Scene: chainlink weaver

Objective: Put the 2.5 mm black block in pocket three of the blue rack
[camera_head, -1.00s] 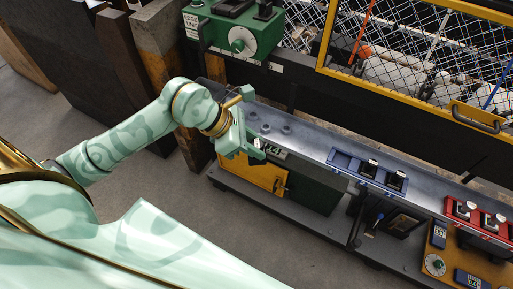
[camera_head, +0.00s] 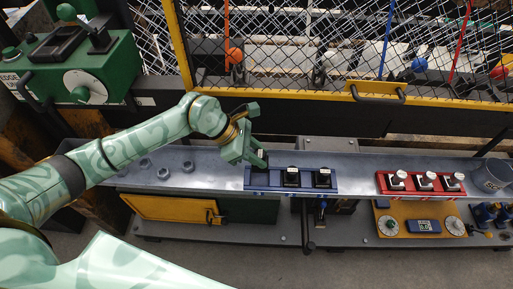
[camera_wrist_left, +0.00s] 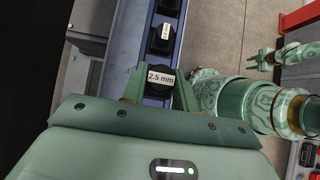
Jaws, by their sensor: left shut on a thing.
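My left gripper (camera_head: 256,158) is shut on the black block with the white "2.5 mm" label; the label (camera_wrist_left: 160,77) faces the left wrist view, between the two fingers. The gripper is at the left end of the blue rack (camera_head: 277,188) in the head view. Two other black blocks stand in the rack, in its middle (camera_head: 291,177) and right (camera_head: 323,178) pockets. The held block is over or in the left pocket; I cannot tell whether it touches the rack. My right gripper (camera_wrist_left: 262,60) shows small in the left wrist view; its opening is unclear.
A red rack (camera_head: 420,191) with several blocks stands to the right on the grey bench (camera_head: 355,165). A yellow-framed mesh guard (camera_head: 345,98) rises behind. A green machine (camera_head: 85,65) is at the far left. The bench between the racks is clear.

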